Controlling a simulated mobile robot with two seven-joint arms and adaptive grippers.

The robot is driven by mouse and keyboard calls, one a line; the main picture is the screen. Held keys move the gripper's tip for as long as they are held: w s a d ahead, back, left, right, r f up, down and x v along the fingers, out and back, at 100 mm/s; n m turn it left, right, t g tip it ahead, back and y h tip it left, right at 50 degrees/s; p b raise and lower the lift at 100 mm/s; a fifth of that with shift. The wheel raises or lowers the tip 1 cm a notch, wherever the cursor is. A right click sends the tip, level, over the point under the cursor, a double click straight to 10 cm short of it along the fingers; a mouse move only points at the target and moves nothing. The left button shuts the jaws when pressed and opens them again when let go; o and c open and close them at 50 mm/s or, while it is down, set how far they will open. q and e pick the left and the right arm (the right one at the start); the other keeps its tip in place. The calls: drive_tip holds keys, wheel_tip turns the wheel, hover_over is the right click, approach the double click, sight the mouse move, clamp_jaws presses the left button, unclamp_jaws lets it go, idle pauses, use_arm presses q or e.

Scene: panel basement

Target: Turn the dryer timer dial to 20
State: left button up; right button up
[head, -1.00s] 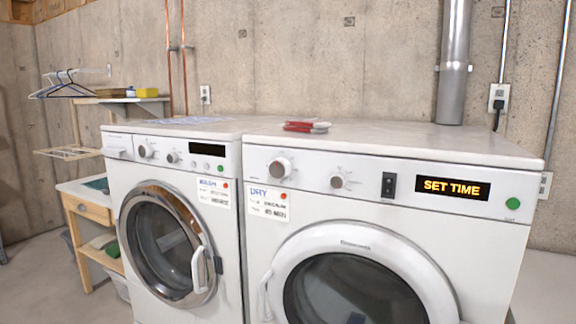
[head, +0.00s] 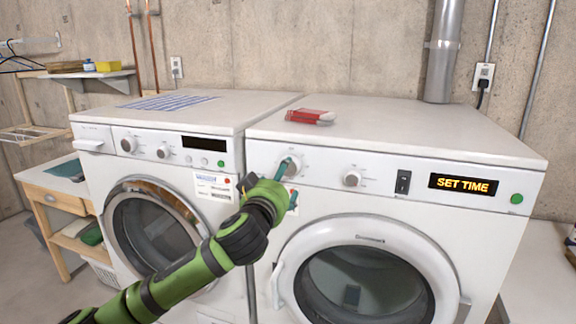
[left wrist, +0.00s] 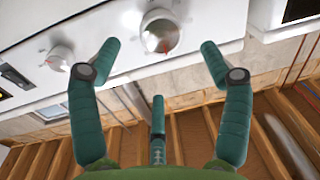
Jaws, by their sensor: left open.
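The dryer (head: 400,215) is the white machine on the right; its display (head: 463,185) reads SET TIME in orange. A larger white-rimmed dial (head: 295,164) sits at the panel's left, and a smaller dial (head: 352,178) to its right. Their labels are too small to read. My left gripper (head: 288,184) is in front of the larger dial, partly covering it. In the left wrist view that dial (left wrist: 160,32) shows a red mark and lies between and just beyond the open green fingertips, apparently untouched. The smaller dial (left wrist: 60,58) shows left of them. My right gripper is not in view.
A black rocker switch (head: 403,182) and a green button (head: 517,198) are on the dryer panel. A red and white item (head: 310,116) lies on the dryer top. The washer (head: 150,165) stands close on the left. The round dryer door is closed below the panel.

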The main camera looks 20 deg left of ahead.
sight(290, 166)
use_arm(q)
drive_tip(key=w+p, duration=0.3)
drive_tip(key=w, duration=0.4)
drive_tip(key=shift+a+r, duration=0.15)
drive_tip(key=shift+a, duration=0.15)
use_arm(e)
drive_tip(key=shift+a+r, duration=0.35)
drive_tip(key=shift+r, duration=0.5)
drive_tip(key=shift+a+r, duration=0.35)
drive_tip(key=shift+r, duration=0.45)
use_arm(q)
drive_tip(key=c, duration=1.1)
drive_tip(key=shift+r, duration=0.1)
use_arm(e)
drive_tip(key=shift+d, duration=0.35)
